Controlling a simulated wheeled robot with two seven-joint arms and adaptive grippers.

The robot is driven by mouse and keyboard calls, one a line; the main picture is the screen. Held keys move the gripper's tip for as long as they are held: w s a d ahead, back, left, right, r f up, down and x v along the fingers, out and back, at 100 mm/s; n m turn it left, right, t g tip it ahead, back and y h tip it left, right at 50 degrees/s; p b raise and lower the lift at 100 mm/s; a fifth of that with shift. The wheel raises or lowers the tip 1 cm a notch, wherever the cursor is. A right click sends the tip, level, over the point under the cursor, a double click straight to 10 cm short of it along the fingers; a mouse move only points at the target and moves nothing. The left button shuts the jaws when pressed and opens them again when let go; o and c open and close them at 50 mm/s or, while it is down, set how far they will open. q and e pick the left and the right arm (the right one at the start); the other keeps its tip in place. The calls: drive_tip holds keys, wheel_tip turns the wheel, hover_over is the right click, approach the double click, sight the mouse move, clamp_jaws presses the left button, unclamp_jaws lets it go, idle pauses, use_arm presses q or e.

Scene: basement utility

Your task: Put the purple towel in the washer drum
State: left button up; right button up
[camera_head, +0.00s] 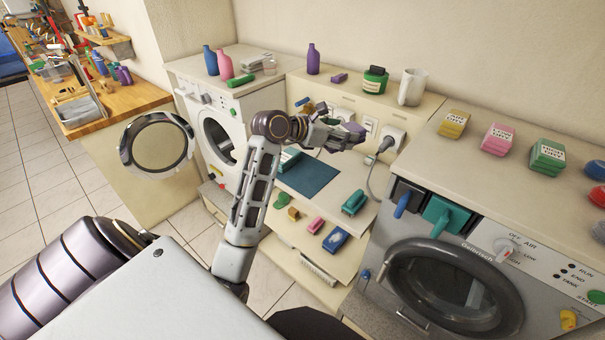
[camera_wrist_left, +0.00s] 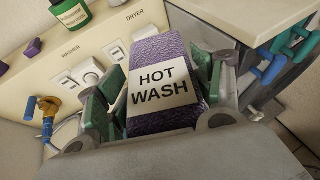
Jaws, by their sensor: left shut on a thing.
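The purple towel, a folded purple block with a "HOT WASH" label, is between the green-padded fingers of my left gripper in the left wrist view (camera_wrist_left: 160,88). In the head view the towel (camera_head: 354,128) shows only in small part at the tip of my left gripper (camera_head: 345,136), which is raised in front of the wall panel. The left gripper is shut on it. The white washer (camera_head: 190,100) stands at left with its round door (camera_head: 157,147) swung open to the left. Its drum opening (camera_head: 218,140) faces the room, partly hidden by my arm. My right gripper is not in view.
A grey dryer (camera_head: 450,285) with a closed round door stands at right, with yellow, pink and green labelled blocks on top. A dark teal mat (camera_head: 308,175) lies on the low shelf between the machines. Bottles stand on the washer's top (camera_head: 245,62).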

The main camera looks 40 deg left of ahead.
use_arm(q)
drive_tip(key=w+a+f+n+y, duration=0.2)
drive_tip(key=w+a+f, duration=0.35)
drive_tip(key=a, duration=0.25)
drive_tip(key=n+t+y, duration=0.1)
drive_tip(key=n+y, duration=0.1)
hover_over(311, 172)
wheel_tip(311, 172, down, 9)
drive_tip(key=shift+w+r, duration=0.1)
drive_tip(key=shift+r, duration=0.1)
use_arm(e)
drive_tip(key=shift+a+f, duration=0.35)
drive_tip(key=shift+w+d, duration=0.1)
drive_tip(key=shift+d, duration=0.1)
use_arm(q)
wheel_tip(311, 172, down, 5)
drive_tip(key=shift+a+f+b, duration=0.1)
drive_tip(key=shift+b, duration=0.4)
drive_tip(key=shift+f, duration=0.5)
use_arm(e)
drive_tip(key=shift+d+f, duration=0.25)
